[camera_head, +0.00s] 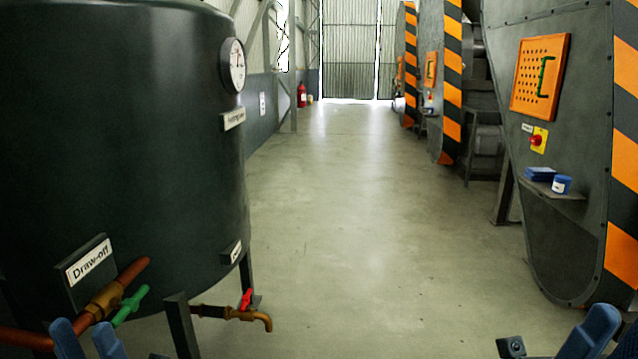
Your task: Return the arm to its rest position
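My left gripper (88,341) shows at the bottom left edge. Its two blue fingers stand apart with a gap between them and nothing seen in it. It is low in front of the dark tank (120,150), near the draw-off pipe, and whether it touches anything there cannot be told. My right gripper (606,337) shows at the bottom right corner, cut off by the frame edge. Its blue fingers are only partly seen, and I see nothing held. Most of both arms is out of view.
The tank carries a gauge (233,66), a green valve handle (130,306) and a red-handled tap (246,300). At right, a grey machine has an orange panel (539,75) and a shelf (553,188) with a blue box and jar. The floor between is clear.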

